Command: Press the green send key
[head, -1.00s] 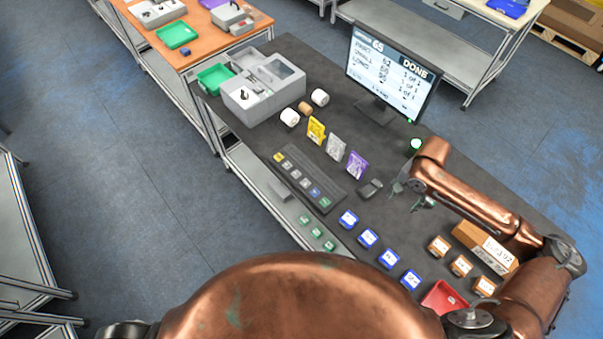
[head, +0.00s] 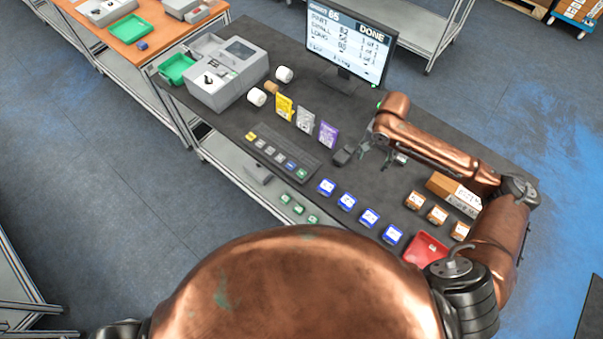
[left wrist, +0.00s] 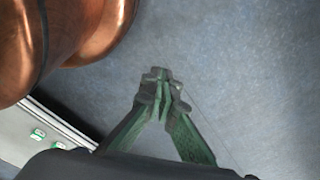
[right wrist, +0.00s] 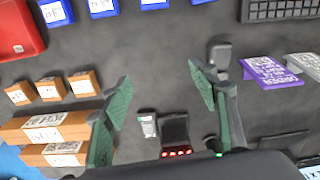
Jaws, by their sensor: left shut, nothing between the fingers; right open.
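The green send key (head: 303,173) is at the near right end of the dark key strip (head: 316,162), beyond a blue key. Nothing covers it in the head view. A corner of what looks like the strip (right wrist: 282,10) shows at the top right of the right wrist view. My right gripper (right wrist: 162,82) is open and empty above the table, right of the strip in the head view (head: 386,152). A small dark device (right wrist: 220,54) lies by one finger; contact cannot be told. My left gripper (left wrist: 160,82) is shut and empty above the floor, out of the head view.
Yellow, grey and purple cards (head: 327,134) stand behind the strip. Blue boxes (head: 348,203), brown boxes (head: 437,215) and a red tray (head: 426,249) lie right of it. A monitor (head: 349,44) reads DONE.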

